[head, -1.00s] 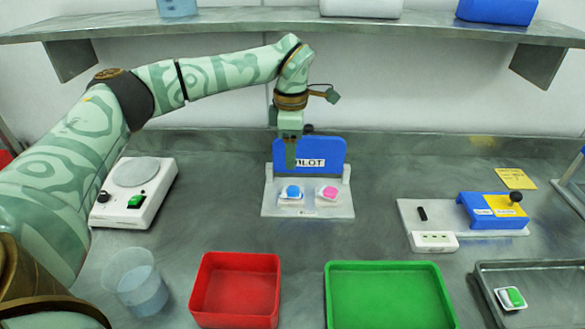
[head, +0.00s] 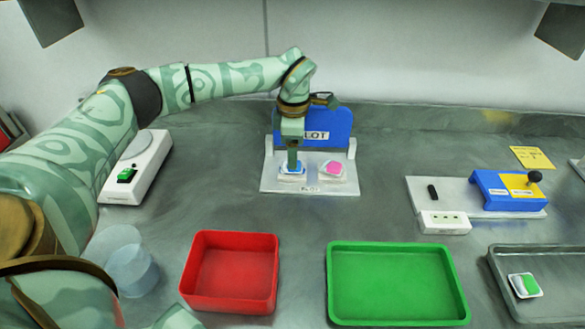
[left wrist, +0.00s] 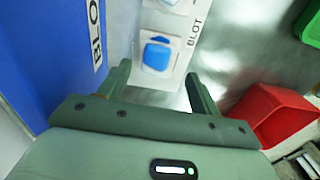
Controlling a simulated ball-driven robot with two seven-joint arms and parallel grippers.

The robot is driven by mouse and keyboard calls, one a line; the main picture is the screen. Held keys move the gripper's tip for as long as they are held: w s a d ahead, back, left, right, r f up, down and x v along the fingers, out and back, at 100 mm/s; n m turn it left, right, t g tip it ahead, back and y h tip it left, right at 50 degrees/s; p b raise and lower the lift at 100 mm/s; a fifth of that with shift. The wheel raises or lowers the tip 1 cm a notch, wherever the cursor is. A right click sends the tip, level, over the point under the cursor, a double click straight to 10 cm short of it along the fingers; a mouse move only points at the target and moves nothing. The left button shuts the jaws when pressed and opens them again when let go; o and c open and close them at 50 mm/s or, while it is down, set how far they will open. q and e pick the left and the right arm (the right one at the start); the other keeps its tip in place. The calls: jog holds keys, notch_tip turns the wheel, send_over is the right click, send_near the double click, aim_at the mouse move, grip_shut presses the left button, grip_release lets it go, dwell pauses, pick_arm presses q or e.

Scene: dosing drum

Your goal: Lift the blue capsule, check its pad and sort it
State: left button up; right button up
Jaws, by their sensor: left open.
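The blue capsule (head: 298,170) sits on a white pad on the left side of the blot stand (head: 322,187), which has a blue back panel marked BLOT. My left gripper (head: 292,164) is right above it, pointing down, and partly hides it. In the left wrist view the blue capsule (left wrist: 157,56) shows just beyond the open, empty fingers of my left gripper (left wrist: 160,80). A pink capsule (head: 332,168) lies on the pad to its right. My right gripper is not in view.
A red tray (head: 189,278) and a green tray (head: 397,246) stand in front. A blue device (head: 490,194) stands at right, a scale (head: 130,188) and clear beaker (head: 130,270) at left.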

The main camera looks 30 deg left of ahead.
aim_at(301, 178)
pick_arm(q)
jog(key=f, duration=0.1)
jog(key=f+b, duration=0.1)
jog(key=f, duration=0.3)
jog(key=shift+w+b, duration=0.35)
jog(key=shift+r, duration=0.15)
jog(key=c, duration=1)
jog(key=shift+c, duration=0.2)
jog(key=shift+r, duration=0.1)
